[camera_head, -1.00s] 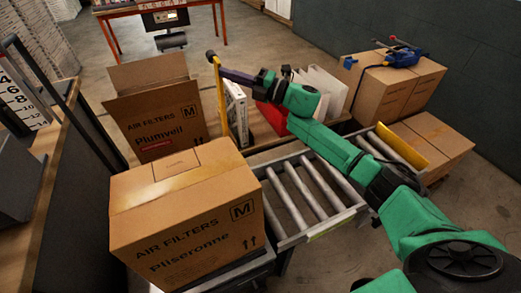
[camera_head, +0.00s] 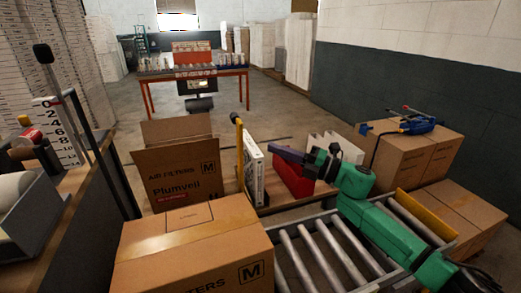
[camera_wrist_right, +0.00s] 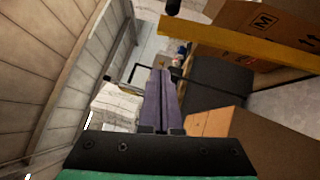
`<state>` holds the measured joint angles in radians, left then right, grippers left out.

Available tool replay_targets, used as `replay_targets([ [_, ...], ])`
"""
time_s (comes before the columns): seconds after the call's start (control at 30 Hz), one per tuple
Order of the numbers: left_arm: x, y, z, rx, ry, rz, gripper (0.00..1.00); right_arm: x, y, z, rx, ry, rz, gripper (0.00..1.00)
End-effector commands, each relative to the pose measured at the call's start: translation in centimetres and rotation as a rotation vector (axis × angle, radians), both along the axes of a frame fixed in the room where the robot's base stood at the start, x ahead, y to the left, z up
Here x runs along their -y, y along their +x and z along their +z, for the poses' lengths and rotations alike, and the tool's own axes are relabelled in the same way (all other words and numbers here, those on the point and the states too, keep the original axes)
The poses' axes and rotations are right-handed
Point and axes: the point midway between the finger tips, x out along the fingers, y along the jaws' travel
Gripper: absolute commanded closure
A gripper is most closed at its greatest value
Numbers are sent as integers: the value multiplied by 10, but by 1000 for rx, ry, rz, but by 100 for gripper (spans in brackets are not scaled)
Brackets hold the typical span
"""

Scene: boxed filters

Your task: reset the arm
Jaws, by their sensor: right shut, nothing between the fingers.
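My right arm is green and reaches in from the lower right of the head view. Its gripper (camera_head: 276,151), with purple fingers, is shut and empty. It is in the air just right of the white pleated filter (camera_head: 254,173) and in front of the red bin (camera_head: 292,180). In the right wrist view the purple fingers (camera_wrist_right: 160,76) lie together with nothing between them. My left gripper is not in view.
An open Plumveil carton (camera_head: 180,178) and a closed carton (camera_head: 190,245) stand left. A yellow post (camera_head: 239,150) rises near the filter. A roller conveyor (camera_head: 325,256) runs beneath my arm. Stacked cartons (camera_head: 405,158) carry a blue tool (camera_head: 417,125). Open floor (camera_head: 290,113) lies behind.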

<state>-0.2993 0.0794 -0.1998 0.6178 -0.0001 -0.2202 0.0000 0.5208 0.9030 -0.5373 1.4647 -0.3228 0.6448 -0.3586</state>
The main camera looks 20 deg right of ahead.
Motion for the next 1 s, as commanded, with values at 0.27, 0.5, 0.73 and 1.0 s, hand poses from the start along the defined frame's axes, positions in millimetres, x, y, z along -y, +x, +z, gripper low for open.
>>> replay_targets([
  [0.27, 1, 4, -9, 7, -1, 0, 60, 22, -20, -2, 1, 0, 2, 100],
  [0.5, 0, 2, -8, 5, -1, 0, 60, 3, -6, -40, -183, 200, -155, 100],
  [0.73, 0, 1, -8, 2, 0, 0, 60, 15, -45, -176, -828, 668, -675, 100],
  [1.0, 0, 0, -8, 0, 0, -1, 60, 31, -164, -277, -1377, 874, -1111, 100],
])
